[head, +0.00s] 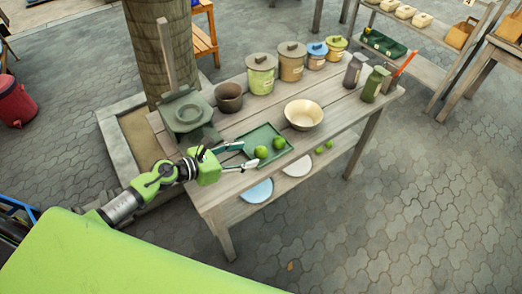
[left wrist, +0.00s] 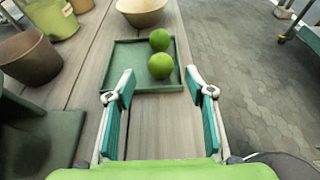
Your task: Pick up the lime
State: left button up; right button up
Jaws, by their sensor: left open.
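Two green limes lie on a green tray (head: 246,139) on the wooden table. The nearer lime (head: 261,152) is also in the left wrist view (left wrist: 160,66), just beyond my fingertips. The farther lime (head: 279,142) sits right behind it, also in the left wrist view (left wrist: 159,40). My left gripper (head: 242,156) is open and empty at the tray's near edge; in the left wrist view its fingers (left wrist: 160,82) spread to either side of the nearer lime's line. My right gripper is not in view.
A cream bowl (head: 303,115) stands beyond the tray, and a brown pot (head: 229,98) stands left of it. Lidded canisters (head: 261,75) line the back. Dark bottles (head: 372,85) stand at the right end.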

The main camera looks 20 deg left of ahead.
aim_at(256, 153)
pick_arm(q)
jog(key=shift+p+x, duration=0.45)
jog(key=shift+x, duration=2.5)
jog(key=shift+s+f, duration=0.1)
jog(key=c, duration=1.2)
